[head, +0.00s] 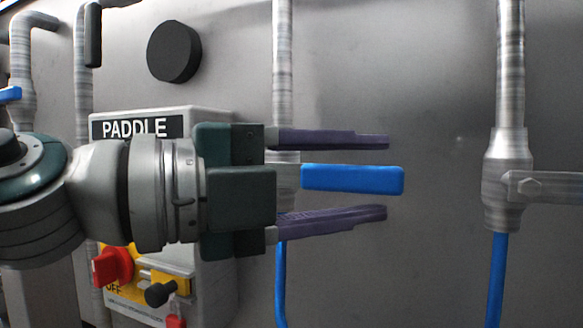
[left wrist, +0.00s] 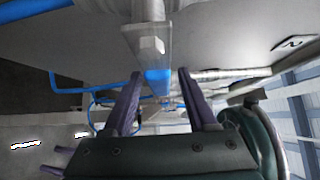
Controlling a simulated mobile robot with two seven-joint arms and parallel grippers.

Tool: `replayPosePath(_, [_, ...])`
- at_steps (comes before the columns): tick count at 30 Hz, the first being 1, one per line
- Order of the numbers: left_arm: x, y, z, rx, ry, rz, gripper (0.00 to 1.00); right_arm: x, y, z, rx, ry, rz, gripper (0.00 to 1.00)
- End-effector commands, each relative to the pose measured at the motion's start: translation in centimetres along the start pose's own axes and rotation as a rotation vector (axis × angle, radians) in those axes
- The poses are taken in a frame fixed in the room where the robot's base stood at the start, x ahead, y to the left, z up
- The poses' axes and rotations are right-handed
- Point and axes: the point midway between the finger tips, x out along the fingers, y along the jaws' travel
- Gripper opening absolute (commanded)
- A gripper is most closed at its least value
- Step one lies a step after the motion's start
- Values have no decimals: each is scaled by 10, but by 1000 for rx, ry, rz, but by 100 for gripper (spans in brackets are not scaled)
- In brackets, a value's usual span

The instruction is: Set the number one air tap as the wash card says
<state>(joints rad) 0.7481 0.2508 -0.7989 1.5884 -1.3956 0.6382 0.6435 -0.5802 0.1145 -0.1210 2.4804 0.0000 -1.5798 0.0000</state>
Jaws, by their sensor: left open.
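A tap with a blue lever handle (head: 352,180) sits on a grey vertical pipe, its handle pointing level to the right in the head view. My left gripper (head: 386,177) is open, with one purple finger above the handle and the other below it. I see a gap on both sides in the head view. In the left wrist view the blue handle (left wrist: 158,82) shows between the fingers, below a grey bracket.
A PADDLE control box (head: 138,127) with a red rotary switch (head: 112,266) stands behind my left arm. Another pipe fitting (head: 507,180) with a grey side arm is at the right. A blue handle (head: 10,94) shows at the left edge. The panel between the pipes is clear.

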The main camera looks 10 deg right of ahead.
Motion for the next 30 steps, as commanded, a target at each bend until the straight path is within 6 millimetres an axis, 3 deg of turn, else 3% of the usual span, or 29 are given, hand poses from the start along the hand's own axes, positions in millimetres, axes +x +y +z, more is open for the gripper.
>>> replayPosePath(5, [0,0,0,1,0,0,57,0,1,0,-3,0,3,50])
replayPosePath(21, [0,0,0,0,0,-1,0,0,3,0,-8,-1,8,50])
replayPosePath(30, [0,0,0,0,0,-1,0,0,2,0,-5,-1,6,50])
